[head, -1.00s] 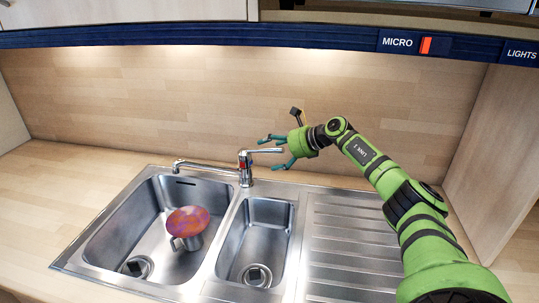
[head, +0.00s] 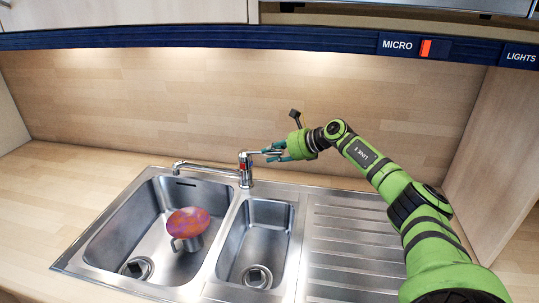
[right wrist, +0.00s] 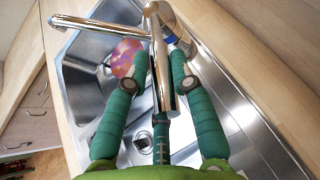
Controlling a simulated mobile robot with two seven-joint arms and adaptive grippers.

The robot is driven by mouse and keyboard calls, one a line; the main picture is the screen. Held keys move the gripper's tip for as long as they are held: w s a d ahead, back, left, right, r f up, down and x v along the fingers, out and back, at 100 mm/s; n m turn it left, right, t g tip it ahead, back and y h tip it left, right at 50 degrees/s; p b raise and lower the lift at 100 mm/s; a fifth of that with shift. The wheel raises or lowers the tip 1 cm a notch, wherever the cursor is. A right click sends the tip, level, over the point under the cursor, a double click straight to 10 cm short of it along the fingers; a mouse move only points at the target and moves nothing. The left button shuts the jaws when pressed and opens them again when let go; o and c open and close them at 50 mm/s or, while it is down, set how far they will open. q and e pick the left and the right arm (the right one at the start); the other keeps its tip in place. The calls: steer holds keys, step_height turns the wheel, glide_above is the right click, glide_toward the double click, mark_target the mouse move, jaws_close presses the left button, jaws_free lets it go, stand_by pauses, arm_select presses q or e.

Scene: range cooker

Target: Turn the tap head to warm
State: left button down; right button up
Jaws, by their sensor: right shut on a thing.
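The chrome tap (head: 246,170) stands behind the double sink, its spout (head: 208,167) reaching left over the larger basin. Its lever head (head: 266,152) points right from the top of the tap body. My right gripper (head: 276,151) is at the lever from the right, its teal fingers closed around it. In the right wrist view, the lever (right wrist: 161,62) lies between the fingers of the right gripper (right wrist: 160,72), which stand on both sides of it. Part of the lever is hidden by the fingers in the head view. My left gripper is not in view.
The larger basin (head: 122,225) holds a mug-like vessel (head: 190,243) with a pink and orange round item (head: 188,222) on top. The smaller basin (head: 240,235) is empty. The ribbed drainboard (head: 345,245) is clear. A blue panel (head: 200,36) runs above the wooden backsplash.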

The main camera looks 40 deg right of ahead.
steer(key=shift+s+a+f, duration=0.2)
steer(key=shift+a+f, duration=0.05)
steer(key=shift+a, duration=0.35)
steer(key=shift+s+a+p, duration=0.15)
steer(key=shift+a+p, duration=0.2)
steer(key=shift+a, duration=0.15)
steer(key=shift+o, duration=0.2)
steer(key=shift+a, duration=0.15)
steer(key=shift+o, duration=0.3)
steer(key=shift+a+p, duration=0.4)
steer(key=shift+a, duration=0.3)
